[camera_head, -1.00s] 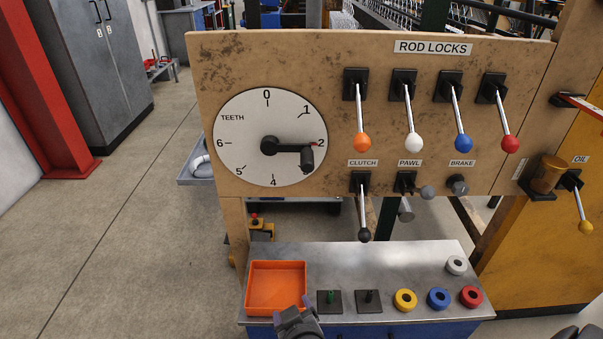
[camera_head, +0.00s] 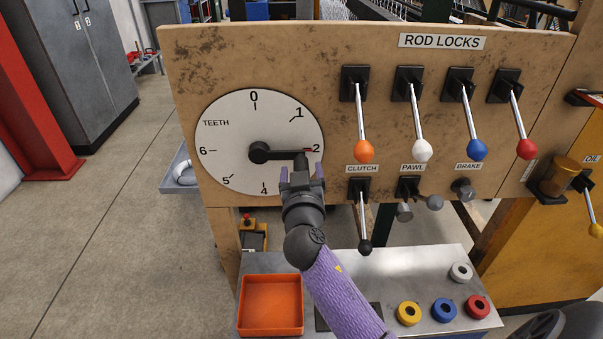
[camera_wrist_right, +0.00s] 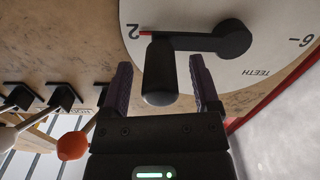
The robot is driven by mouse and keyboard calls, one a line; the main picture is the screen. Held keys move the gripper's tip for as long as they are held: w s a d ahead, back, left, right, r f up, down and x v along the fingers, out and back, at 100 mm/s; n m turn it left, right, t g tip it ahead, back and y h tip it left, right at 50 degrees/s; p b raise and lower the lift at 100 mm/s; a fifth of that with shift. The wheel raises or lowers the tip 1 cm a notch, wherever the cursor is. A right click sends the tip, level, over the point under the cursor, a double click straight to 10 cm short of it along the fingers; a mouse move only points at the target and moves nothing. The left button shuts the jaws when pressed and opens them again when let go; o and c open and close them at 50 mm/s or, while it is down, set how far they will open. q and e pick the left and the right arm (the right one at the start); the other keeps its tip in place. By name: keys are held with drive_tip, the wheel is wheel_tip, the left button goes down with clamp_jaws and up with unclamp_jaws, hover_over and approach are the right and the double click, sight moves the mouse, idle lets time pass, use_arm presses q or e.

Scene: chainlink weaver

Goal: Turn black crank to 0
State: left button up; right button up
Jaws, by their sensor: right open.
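The black crank (camera_head: 278,155) is on the white TEETH dial (camera_head: 229,120). Its arm runs from the hub to the right and points at 2, where a small red mark shows. The 0 is at the top of the dial. My right gripper (camera_head: 301,174) is in front of the crank's handle end, coming up from below. In the right wrist view the handle (camera_wrist_right: 161,75) sticks out between the two spread fingers, with a gap visible on its right side. The gripper is open and not closed on it. My left gripper is out of view.
Rod lock levers with orange (camera_head: 364,151), white, blue and red knobs hang right of the dial. The clutch lever (camera_head: 364,225) hangs close to the right of my gripper. Below, a metal bench holds an orange tray (camera_head: 271,306) and coloured rings.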

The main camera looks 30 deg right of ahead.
clamp_jaws()
idle(0.5)
idle(0.4)
idle(0.4)
